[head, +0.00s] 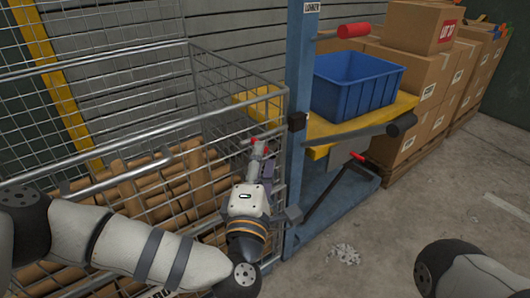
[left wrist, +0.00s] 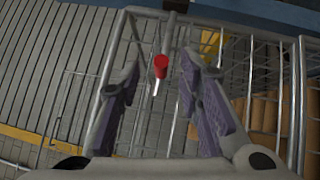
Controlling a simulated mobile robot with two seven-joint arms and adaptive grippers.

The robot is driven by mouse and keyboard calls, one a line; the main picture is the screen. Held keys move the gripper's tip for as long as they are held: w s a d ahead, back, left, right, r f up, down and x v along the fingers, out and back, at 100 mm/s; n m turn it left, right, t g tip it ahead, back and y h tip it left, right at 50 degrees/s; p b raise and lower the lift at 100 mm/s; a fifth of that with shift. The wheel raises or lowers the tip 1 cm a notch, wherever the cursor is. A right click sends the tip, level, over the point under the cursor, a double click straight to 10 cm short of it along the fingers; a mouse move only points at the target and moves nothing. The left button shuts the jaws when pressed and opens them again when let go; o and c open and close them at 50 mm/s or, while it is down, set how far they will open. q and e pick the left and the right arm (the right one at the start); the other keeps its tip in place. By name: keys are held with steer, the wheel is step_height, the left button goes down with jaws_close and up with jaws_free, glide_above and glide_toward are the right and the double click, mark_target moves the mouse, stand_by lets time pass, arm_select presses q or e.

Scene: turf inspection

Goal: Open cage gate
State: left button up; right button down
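A grey wire-mesh cage (head: 120,78) stands at the left and holds many brown rolls (head: 150,190). Its front mesh has a grey bar handle (head: 130,172). A small red-tipped latch (head: 258,140) sits near the cage's right front corner; in the left wrist view the red part (left wrist: 160,66) lies between my fingers. My left gripper (head: 262,162) is at this corner, pointing at the latch. In the left wrist view its two purple-padded fingers (left wrist: 160,80) are spread, with visible gaps to the red part. My right forearm shows at the bottom right; its gripper is outside the view.
A blue lift post (head: 300,100) stands right beside the cage corner. Its yellow platform (head: 350,125) carries a blue bin (head: 357,84). Stacked cardboard boxes (head: 415,80) stand behind. Pale debris (head: 345,254) lies on the floor. The concrete floor at the right is clear.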

arm_select(q)
steer(key=shift+w+d+r, duration=0.15)
steer(key=shift+w, duration=0.85)
steer(key=shift+w+d+r, duration=0.1)
steer(key=shift+w+d, duration=0.05)
steer(key=shift+w, duration=0.8)
jaws_close()
steer(key=w+d, duration=0.1)
steer(key=w+d+b, duration=0.1)
steer(key=d, duration=0.1)
steer(key=shift+w+d, duration=0.25)
steer(key=shift+d, duration=0.05)
